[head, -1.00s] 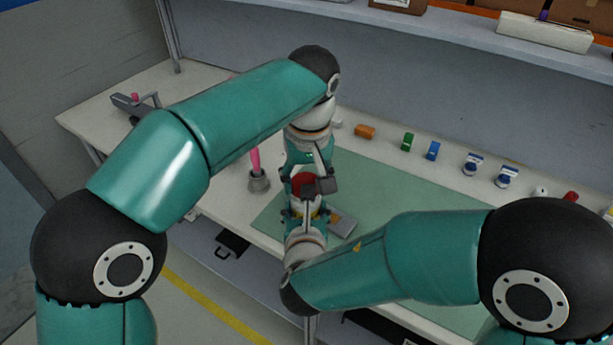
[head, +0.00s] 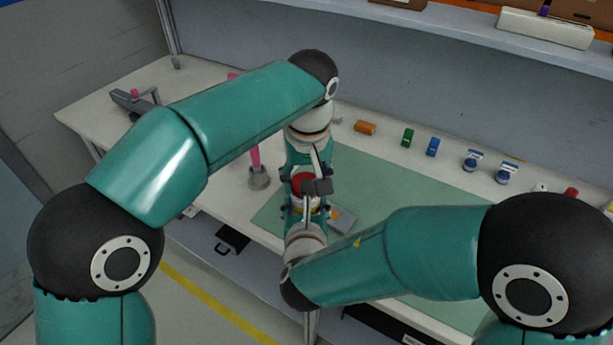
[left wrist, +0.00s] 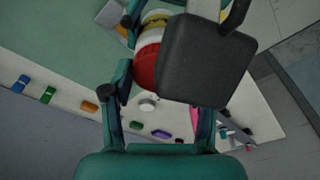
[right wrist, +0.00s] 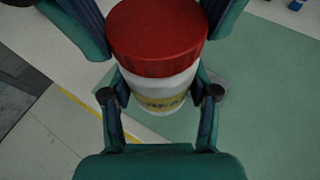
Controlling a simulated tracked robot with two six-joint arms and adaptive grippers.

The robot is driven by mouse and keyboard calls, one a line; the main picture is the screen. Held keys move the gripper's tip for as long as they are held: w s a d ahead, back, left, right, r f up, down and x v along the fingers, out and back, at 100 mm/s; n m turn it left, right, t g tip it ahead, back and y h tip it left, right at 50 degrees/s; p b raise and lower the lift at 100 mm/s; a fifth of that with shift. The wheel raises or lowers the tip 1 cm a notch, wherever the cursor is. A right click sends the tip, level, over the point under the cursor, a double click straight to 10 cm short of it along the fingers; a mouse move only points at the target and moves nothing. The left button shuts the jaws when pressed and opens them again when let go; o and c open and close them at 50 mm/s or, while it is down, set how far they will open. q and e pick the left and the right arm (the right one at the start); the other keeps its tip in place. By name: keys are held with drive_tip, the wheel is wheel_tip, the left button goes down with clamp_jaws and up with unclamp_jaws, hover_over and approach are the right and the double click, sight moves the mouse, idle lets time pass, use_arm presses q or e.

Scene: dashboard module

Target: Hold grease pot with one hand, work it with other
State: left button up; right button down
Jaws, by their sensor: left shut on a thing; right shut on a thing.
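The grease pot is a white jar with a red lid (head: 303,182) and a yellow label, held in the air between my two grippers. In the right wrist view its white body (right wrist: 160,92) sits between the fingers of my right gripper (right wrist: 161,95), which is shut on it from the near side. My left gripper (head: 304,172) reaches in from the far side and is shut at the red lid. The lid also shows in the left wrist view (left wrist: 146,68), partly hidden by a dark block. The left gripper's fingers flank the lid in the right wrist view.
A grey holder (head: 259,178) with a pink-handled tool stands left of the grippers. A green mat (head: 400,200) covers much of the bench. An orange cylinder (head: 365,128), a green piece (head: 408,137) and blue pieces (head: 432,147) line the back. A shelf (head: 440,25) runs above.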

use_arm(q)
drive_tip(key=m+h, duration=0.1)
drive_tip(key=m, duration=0.5)
drive_tip(key=shift+a+m, duration=0.15)
drive_tip(key=shift+m, duration=0.25)
drive_tip(key=m, duration=0.4)
drive_tip(key=shift+w+a+g+h, duration=0.1)
drive_tip(key=shift+g+h, duration=0.2)
drive_tip(key=m, duration=0.3)
drive_tip(key=shift+m, duration=0.3)
drive_tip(key=m, duration=0.3)
drive_tip(key=m+g, duration=0.1)
drive_tip(key=m, duration=0.2)
drive_tip(key=shift+w+h, duration=0.2)
drive_tip(key=shift+h, duration=0.1)
drive_tip(key=m+g, duration=0.1)
drive_tip(key=m, duration=0.3)
drive_tip(key=shift+w, duration=0.1)
drive_tip(key=m, duration=0.3)
drive_tip(key=shift+m, duration=0.3)
drive_tip(key=o, duration=0.8)
drive_tip(key=shift+c, duration=0.2)
drive_tip(key=shift+r, duration=0.1)
drive_tip(key=shift+r, duration=2.1)
